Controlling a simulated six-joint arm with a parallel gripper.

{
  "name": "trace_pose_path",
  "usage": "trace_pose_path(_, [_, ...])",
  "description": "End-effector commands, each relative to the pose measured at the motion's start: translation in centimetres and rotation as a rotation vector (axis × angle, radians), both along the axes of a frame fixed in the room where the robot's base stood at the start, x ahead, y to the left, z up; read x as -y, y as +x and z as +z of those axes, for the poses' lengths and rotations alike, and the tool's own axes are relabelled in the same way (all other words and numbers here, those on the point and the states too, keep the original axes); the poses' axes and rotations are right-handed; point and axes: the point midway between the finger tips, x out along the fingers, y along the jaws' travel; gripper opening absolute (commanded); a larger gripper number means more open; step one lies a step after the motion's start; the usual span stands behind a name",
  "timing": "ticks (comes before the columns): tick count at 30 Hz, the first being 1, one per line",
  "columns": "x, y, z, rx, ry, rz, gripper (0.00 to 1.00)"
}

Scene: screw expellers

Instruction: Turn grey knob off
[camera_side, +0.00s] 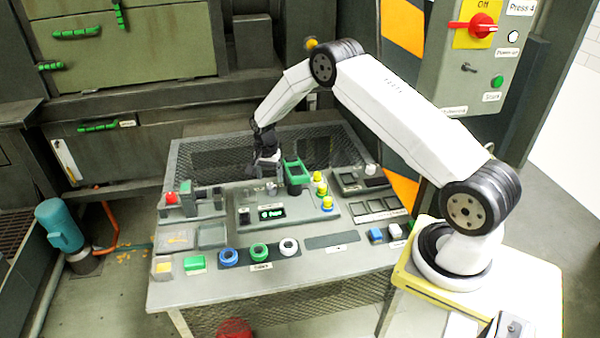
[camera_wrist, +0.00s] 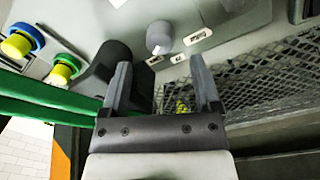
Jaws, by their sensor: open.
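The grey knob (camera_wrist: 159,37) is round and pale, with a lighter mark on its side. In the wrist view it stands on the panel just beyond my fingertips, between their lines. In the side view a small grey knob (camera_side: 271,187) shows on the middle panel just below my gripper (camera_side: 267,160). In the wrist view my gripper (camera_wrist: 160,72) has its two fingers apart with nothing between them. The knob appears clear of both fingers. Its exact turn position is hard to tell.
A green handle (camera_side: 293,166) on a dark base stands close to the right of my gripper. It crosses the left of the wrist view (camera_wrist: 45,105). Yellow buttons (camera_side: 327,203) stand further right. Behind lies a mesh grille (camera_side: 225,150). A red-handled switch (camera_side: 482,26) is on the upright cabinet.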

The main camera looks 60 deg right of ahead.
Motion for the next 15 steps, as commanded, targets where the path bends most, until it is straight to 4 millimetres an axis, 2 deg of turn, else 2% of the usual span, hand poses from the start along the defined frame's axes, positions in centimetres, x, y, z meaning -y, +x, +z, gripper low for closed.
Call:
trace_pose_path(6, [0.0, -0.2, -2.7, 0.000, 0.001, 0.000, 0.80])
trace_pose_path(15, [0.1, -0.2, -4.5, 0.002, 0.000, 0.001, 0.80])
